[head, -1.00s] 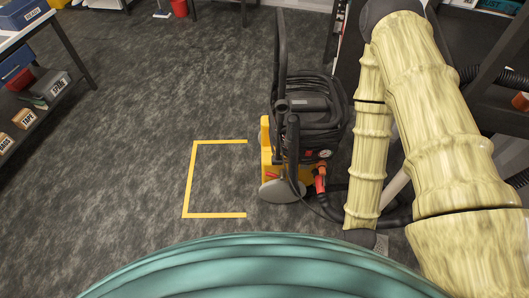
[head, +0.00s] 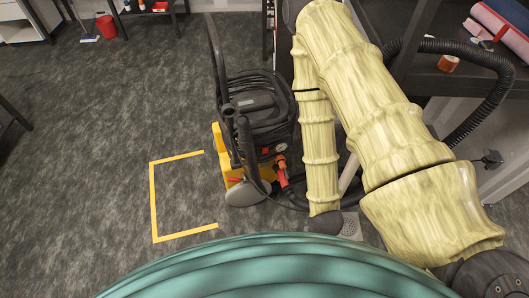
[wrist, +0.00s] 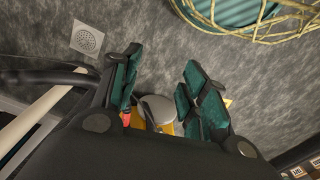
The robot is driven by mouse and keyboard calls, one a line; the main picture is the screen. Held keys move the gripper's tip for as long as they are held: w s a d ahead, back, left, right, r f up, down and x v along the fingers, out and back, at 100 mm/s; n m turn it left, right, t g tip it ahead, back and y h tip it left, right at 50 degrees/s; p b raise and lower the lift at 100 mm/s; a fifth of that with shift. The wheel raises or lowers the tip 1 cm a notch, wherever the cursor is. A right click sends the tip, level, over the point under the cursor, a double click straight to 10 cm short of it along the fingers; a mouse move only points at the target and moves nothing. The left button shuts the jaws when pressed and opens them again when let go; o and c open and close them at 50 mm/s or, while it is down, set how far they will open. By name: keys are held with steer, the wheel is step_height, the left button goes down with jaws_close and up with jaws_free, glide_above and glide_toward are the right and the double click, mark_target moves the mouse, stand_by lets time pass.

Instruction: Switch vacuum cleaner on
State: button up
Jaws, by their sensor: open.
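A black and yellow machine (head: 262,105) with a coiled cable, tall handle, round gauge and orange-red fitting stands on the floor in the head view; I cannot tell whether it is the vacuum cleaner. No power switch can be made out. My gripper (wrist: 160,76) is open and empty in the wrist view, its teal fingers apart. Beyond and between the fingers show the machine's grey disc (wrist: 156,108) and its orange-red fitting (wrist: 126,118). In the head view my arm covers the area right of the machine, and my gripper cannot be made out there.
Yellow floor tape (head: 153,200) marks an area left of the machine; the floor there is clear. A ribbed black hose (head: 490,85) hangs by a dark bench (head: 425,75) at the right. A floor drain (wrist: 87,40) is at upper left in the wrist view. A red bucket (head: 106,27) stands far back.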

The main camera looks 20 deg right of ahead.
stand_by(0.3)
jaws_close()
stand_by(1.2)
